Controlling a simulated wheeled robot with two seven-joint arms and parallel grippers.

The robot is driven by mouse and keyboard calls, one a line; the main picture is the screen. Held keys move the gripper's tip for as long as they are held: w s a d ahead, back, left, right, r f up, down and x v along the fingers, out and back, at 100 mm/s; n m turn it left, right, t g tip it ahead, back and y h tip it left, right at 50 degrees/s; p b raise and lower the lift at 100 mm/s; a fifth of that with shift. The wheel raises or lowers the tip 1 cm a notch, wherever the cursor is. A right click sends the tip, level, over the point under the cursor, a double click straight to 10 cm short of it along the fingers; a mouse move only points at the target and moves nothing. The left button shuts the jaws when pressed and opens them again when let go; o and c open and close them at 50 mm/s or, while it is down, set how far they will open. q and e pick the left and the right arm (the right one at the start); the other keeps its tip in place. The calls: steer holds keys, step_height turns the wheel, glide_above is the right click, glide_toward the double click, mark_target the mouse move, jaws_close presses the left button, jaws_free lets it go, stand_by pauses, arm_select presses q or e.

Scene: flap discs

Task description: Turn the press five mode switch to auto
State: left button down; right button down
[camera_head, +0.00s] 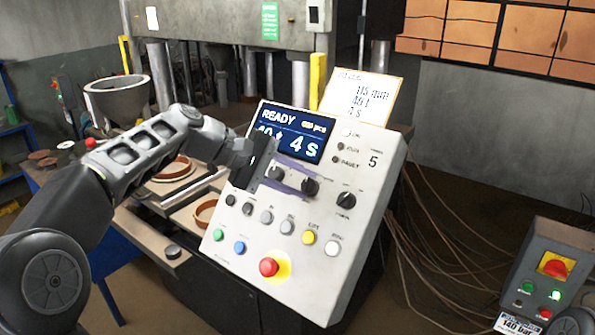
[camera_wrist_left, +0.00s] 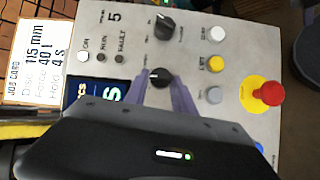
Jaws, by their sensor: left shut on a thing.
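The press five control panel (camera_head: 345,245) is a tilted light-grey box marked 5. It carries three black rotary knobs in a row: a left one (camera_head: 276,174), a middle one (camera_head: 310,186) and a right one (camera_head: 345,200). My left gripper (camera_head: 300,178) reaches in from the left with its purple fingers shut on the middle knob. In the left wrist view, the fingers (camera_wrist_left: 161,82) straddle this middle knob (camera_wrist_left: 159,76), and the right knob (camera_wrist_left: 164,25) stands free. The knob labels are too small to read. My right gripper is not in view.
The screen (camera_head: 290,130) shows READY and 4 S. A red emergency button (camera_head: 269,267) and several push buttons sit lower on the panel. A job card (camera_head: 362,95) stands behind its top edge. Loose cables (camera_head: 430,240) hang at right, near another switch box (camera_head: 550,270).

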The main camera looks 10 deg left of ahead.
arm_select(q)
steer(key=shift+f+m+p, duration=0.1)
steer(key=shift+m+p, duration=0.25)
steer(key=shift+m, duration=0.15)
steer(key=c, duration=1.1)
jaws_free()
steer(key=shift+r+b+v, duration=0.2)
steer(key=shift+b+v, duration=0.15)
steer(key=shift+v, duration=3.55)
steer(key=shift+w, duration=0.15)
